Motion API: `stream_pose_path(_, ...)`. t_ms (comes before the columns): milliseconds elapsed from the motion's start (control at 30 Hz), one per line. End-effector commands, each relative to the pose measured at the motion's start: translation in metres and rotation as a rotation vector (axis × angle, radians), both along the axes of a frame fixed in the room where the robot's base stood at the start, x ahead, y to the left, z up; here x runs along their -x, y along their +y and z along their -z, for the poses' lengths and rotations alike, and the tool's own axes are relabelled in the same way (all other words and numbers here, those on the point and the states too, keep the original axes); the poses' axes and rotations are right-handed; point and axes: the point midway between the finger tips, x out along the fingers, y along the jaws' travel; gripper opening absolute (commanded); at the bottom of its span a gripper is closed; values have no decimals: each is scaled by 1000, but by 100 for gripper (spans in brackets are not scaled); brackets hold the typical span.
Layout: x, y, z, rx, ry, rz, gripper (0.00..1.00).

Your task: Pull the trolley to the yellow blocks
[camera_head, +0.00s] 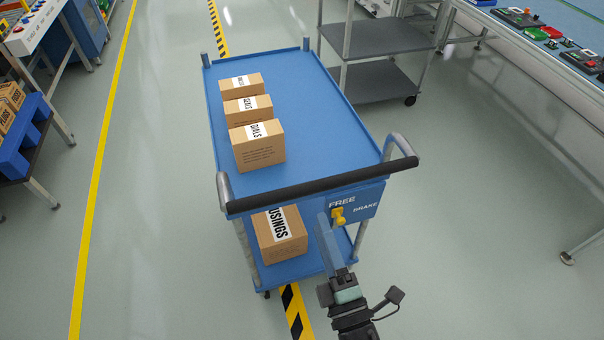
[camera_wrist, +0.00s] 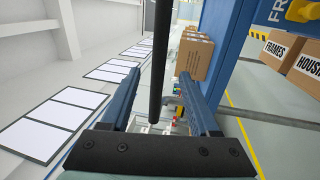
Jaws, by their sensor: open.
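The blue trolley (camera_head: 315,110) stands in the middle of the floor, its black handle bar (camera_head: 310,187) toward me. A yellow brake lever (camera_head: 338,216) sits on the panel below the bar, under the word FREE and left of BRAKE. My gripper (camera_head: 325,228) is at the handle end, right of centre, with blue fingers. In the wrist view my gripper (camera_wrist: 156,76) is open, and the black bar (camera_wrist: 161,60) shows between its fingers with gaps on both sides. How deep the bar sits between them I cannot tell. No yellow blocks show in either view.
Cartons (camera_head: 257,145) stand on the trolley's top, and a carton (camera_head: 280,236) is on its lower shelf. A grey shelf cart (camera_head: 375,80) stands close behind right. Benches line both sides. Floor (camera_head: 480,230) at right is clear. A striped line (camera_head: 295,310) runs beneath.

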Motion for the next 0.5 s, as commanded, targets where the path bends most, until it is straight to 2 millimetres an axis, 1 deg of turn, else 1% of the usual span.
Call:
stream_pose_path(67, -6, 3, -1, 3, 0, -6, 62)
stream_pose_path(167, -20, 8, -5, 3, -3, -6, 62)
stream_pose_path(500, -86, 29, -19, 1, -4, -6, 62)
